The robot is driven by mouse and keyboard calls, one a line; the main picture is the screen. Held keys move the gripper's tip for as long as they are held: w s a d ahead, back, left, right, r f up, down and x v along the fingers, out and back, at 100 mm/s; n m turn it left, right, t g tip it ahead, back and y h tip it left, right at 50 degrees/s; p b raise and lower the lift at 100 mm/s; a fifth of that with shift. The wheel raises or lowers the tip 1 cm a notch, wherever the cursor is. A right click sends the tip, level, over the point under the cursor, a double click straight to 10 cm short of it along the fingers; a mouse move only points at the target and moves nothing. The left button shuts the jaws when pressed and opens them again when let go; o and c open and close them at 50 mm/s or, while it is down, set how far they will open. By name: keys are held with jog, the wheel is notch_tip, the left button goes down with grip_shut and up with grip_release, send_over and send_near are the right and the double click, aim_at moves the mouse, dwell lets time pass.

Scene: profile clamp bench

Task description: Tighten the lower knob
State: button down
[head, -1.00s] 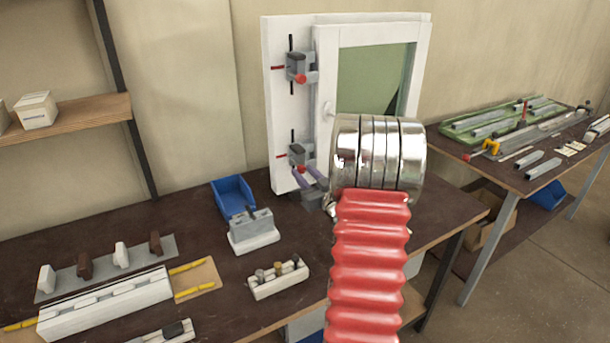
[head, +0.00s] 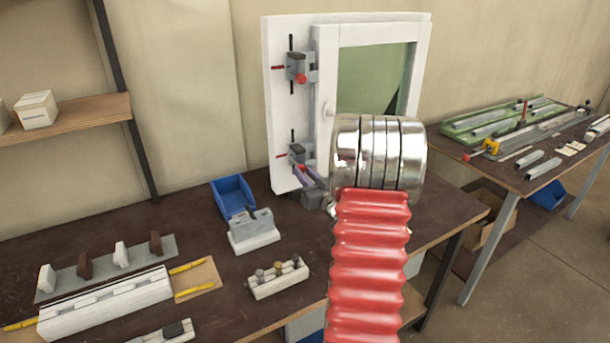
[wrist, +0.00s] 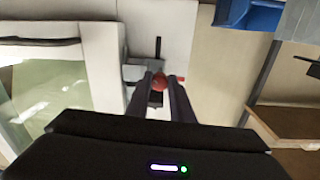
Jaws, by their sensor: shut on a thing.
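The white panel (head: 283,120) carries two grey clamps, one above the other. The upper clamp (head: 296,66) has a red knob (head: 301,78) in plain view. The lower clamp (head: 299,152) sits near the panel's foot. In the wrist view, the red lower knob (wrist: 160,82) shows between the two dark fingertips of my gripper (wrist: 164,80). The gripper is shut on this knob. The knob's turned angle cannot be told.
A white-framed window (head: 375,80) is right of the clamps. A blue bin (head: 233,196), a grey fixture (head: 254,231) and a block with several pegs (head: 278,279) stand on the dark bench. The bench (head: 200,245) has clear room between them. A second bench with parts stands at right.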

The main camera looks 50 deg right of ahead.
jog(key=m, duration=0.5)
jog(key=shift+m, duration=0.4)
jog(key=m, duration=0.5)
jog(key=shift+m, duration=0.4)
jog(key=c, duration=1.5)
grip_release()
jog(key=shift+r, duration=0.1)
jog(key=shift+c, duration=0.2)
jog(key=shift+s, duration=0.1)
jog(key=v, duration=1.3)
jog(key=shift+s, duration=0.3)
jog(key=shift+a+r, duration=0.1)
jog(key=shift+r, duration=0.05)
